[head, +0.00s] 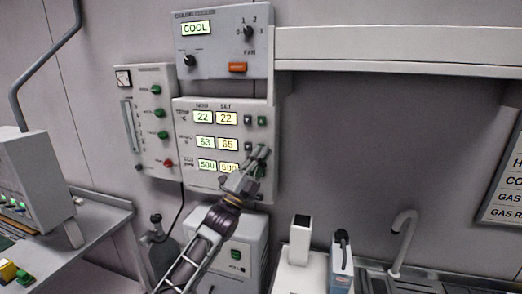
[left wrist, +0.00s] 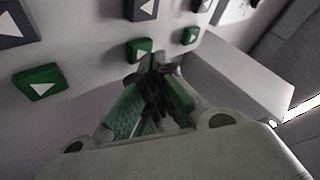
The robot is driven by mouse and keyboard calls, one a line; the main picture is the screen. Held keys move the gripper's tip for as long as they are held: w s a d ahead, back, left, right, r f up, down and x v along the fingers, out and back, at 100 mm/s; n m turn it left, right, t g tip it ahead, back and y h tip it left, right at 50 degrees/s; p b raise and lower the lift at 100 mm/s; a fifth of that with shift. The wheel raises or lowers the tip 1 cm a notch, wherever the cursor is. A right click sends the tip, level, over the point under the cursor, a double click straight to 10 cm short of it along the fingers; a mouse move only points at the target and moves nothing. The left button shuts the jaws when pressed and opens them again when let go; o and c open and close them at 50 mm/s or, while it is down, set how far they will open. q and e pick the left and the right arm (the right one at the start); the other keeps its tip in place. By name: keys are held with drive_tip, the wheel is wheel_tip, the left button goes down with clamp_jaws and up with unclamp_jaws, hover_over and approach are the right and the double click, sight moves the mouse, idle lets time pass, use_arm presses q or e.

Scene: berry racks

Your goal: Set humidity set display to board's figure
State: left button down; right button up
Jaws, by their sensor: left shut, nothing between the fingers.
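The control panel (head: 184,150) on the wall has rows of paired displays. The middle row reads 63 on the left and 65 on the humidity set display (head: 227,144) on the right. Dark and green arrow buttons stand right of the displays. My left gripper (head: 258,160) is shut and empty, its tips at the middle row's green button. In the left wrist view the closed fingertips (left wrist: 155,65) are at the middle green button (left wrist: 138,47), partly covering it; I cannot tell whether they touch. The board (head: 505,185) at the right edge is cut off, its figures out of view.
A cooling unit (head: 222,75) reading COOL is above the panel. A smaller panel (head: 142,80) with green and red buttons is to the left. A white shelf (head: 400,62) runs along the upper right.

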drive_tip(key=shift+a, duration=0.25)
use_arm(q)
drive_tip(key=shift+w, duration=0.15)
use_arm(e)
drive_tip(key=shift+a, duration=0.4)
